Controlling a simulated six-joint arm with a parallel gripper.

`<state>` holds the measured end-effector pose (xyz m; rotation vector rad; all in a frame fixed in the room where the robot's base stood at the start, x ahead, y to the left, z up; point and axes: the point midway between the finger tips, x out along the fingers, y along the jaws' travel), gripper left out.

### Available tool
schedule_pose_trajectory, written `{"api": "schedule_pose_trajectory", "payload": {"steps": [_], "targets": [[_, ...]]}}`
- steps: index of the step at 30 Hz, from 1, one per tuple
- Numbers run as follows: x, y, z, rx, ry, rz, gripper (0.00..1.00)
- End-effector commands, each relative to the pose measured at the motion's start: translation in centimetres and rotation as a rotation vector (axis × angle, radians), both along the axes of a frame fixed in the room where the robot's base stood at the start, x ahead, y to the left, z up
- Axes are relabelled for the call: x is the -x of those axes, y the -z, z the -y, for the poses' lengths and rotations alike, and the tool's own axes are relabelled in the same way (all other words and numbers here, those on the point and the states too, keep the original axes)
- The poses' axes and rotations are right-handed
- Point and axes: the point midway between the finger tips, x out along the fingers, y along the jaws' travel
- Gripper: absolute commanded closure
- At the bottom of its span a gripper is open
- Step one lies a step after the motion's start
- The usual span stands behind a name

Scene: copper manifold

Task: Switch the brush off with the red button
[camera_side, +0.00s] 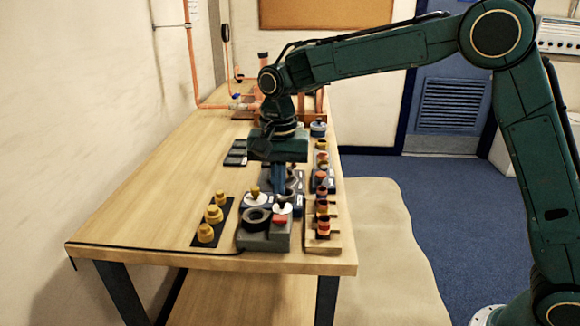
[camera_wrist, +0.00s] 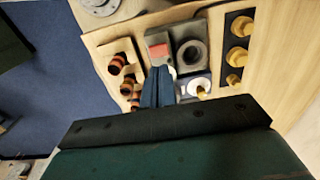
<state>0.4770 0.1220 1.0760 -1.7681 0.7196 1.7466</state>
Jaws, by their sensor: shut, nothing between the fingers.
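The red button (camera_side: 280,219) is on top of a grey box (camera_side: 265,241) near the front end of the bench, beside a dark round opening (camera_side: 257,217). In the wrist view the red button (camera_wrist: 157,51) is in clear sight, with the grey box (camera_wrist: 182,30) and the round opening (camera_wrist: 192,55) around it. My gripper (camera_side: 279,193) points down just behind the box, with its fingers together and empty. In the wrist view its fingertips (camera_wrist: 158,70) show just below the button, apart from it in the picture. Their height above it is hard to tell.
White discs, one with a yellow knob (camera_side: 255,196), stand right behind the box. A wooden rack (camera_side: 333,242) with orange-and-black pieces is on the right. A black strip with yellow fittings (camera_side: 213,214) lies on the left. Bare bench top (camera_side: 150,220) is free farther left.

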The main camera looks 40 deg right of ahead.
Motion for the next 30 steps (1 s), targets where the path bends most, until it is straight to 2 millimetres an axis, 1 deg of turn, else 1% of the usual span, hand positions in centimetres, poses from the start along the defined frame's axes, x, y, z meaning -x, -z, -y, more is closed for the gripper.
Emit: {"api": "schedule_pose_trajectory", "payload": {"steps": [1,6,12,18,30], "targets": [[-0.1,-1.0,0.0,-0.001,0.0,0.006,1.0],[-0.1,-3.8,0.0,-0.001,0.0,0.004,1.0],[-0.1,-6.0,0.0,-0.001,0.0,0.004,1.0],[0.0,-6.8,0.0,-0.001,0.0,0.003,1.0],[0.0,-6.8,0.0,-0.001,0.0,0.002,1.0]]}}
